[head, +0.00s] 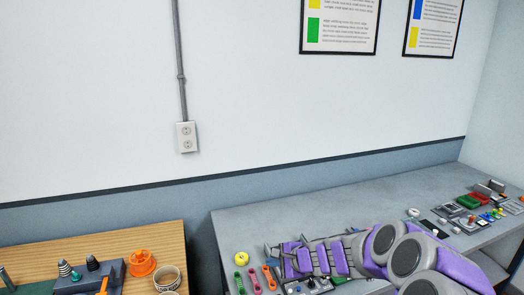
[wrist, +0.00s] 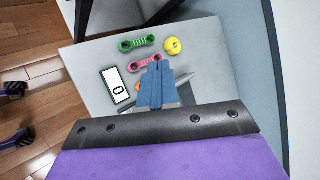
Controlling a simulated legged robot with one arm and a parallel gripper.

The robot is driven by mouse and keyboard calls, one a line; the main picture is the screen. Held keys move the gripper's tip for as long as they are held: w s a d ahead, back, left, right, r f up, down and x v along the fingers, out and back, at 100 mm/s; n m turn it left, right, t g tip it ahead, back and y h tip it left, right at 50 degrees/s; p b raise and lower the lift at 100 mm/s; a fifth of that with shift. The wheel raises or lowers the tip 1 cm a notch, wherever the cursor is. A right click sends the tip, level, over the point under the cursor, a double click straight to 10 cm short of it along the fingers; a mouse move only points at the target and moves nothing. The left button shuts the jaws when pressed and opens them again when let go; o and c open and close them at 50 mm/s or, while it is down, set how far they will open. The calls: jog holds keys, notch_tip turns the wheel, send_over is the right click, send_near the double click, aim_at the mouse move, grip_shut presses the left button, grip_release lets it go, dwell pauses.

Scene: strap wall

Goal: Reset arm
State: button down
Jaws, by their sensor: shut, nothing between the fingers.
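My gripper (wrist: 156,70) shows in the wrist view, its blue fingers shut together with nothing between them. The fingers hang over the grey table (wrist: 90,60) near its small parts. In the head view my purple and grey arm stretches left across the same grey table (head: 235,225). The fingertips are hard to make out there. The fingers partly hide an orange part in the wrist view; it shows better in the head view (head: 269,277).
A yellow ring (head: 242,258), a green part (head: 239,283) and a pink part (head: 255,281) lie left of my arm. Electronic parts (head: 470,205) lie at the table's right. A wooden table (head: 150,235) with an orange piece (head: 142,263) stands left, across a gap.

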jog(key=s+a+r+n+g, duration=0.2)
jog(key=s+r+n, duration=0.1)
jog(key=s, duration=0.4)
jog(key=s+a+r+n+g, duration=0.1)
jog(key=s+r+n, duration=0.25)
jog(key=s, duration=0.45)
jog(key=s+a+r+n+g, duration=0.2)
jog(key=s+n, duration=0.2)
jog(key=s, duration=0.3)
jog(key=s+d+n+g+h, duration=0.1)
jog(key=s+d+n+h, duration=0.1)
jog(key=s+d+h, duration=0.2)
jog(key=s+d+n+g+h, duration=0.2)
jog(key=s+d, duration=0.9)
jog(key=s, duration=0.8)
jog(key=shift+s+f+g+h, duration=0.3)
jog(key=shift+f+h, duration=0.15)
jog(key=shift+h, duration=0.45)
